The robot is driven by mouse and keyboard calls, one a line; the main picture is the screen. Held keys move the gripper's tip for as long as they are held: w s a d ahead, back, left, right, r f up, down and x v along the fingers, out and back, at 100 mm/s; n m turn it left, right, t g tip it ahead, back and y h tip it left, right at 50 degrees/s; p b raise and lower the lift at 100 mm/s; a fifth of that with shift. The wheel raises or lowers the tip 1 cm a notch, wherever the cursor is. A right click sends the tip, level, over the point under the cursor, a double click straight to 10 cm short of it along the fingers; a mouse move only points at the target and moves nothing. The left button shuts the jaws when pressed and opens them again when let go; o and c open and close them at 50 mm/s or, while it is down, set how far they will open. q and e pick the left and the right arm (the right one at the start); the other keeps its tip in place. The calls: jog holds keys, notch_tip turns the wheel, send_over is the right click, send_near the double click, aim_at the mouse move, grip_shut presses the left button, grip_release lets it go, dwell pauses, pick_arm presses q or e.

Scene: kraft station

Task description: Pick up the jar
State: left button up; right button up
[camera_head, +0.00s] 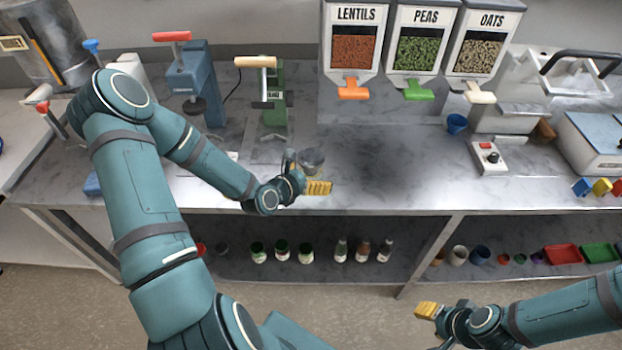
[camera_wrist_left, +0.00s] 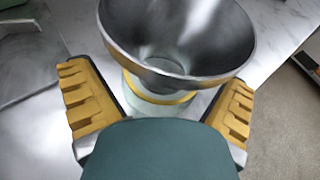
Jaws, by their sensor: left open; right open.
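A glass jar with a gold rim band stands on the grey marble worktop; it shows in the left wrist view (camera_wrist_left: 150,108). A wide metal funnel (camera_wrist_left: 178,35) sits over its mouth and hides much of it. In the head view the funnel (camera_head: 312,159) shows just beyond my left gripper (camera_head: 308,175), and the jar is mostly hidden. In the left wrist view my left gripper (camera_wrist_left: 158,112) is open, with one yellow finger on each side of the jar. Contact is not clear. My right gripper (camera_head: 428,310) is open and empty in front of the bench, below worktop height.
Lentils (camera_head: 354,45), peas (camera_head: 423,40) and oats (camera_head: 484,45) dispensers hang at the back. A blue press (camera_head: 192,80) and a green press (camera_head: 272,105) stand behind my left arm. A blue cup (camera_head: 457,123) stands right. The worktop between is clear.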

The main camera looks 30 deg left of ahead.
pick_arm(q)
jog(key=c, duration=1.3)
jog(key=shift+c, duration=0.2)
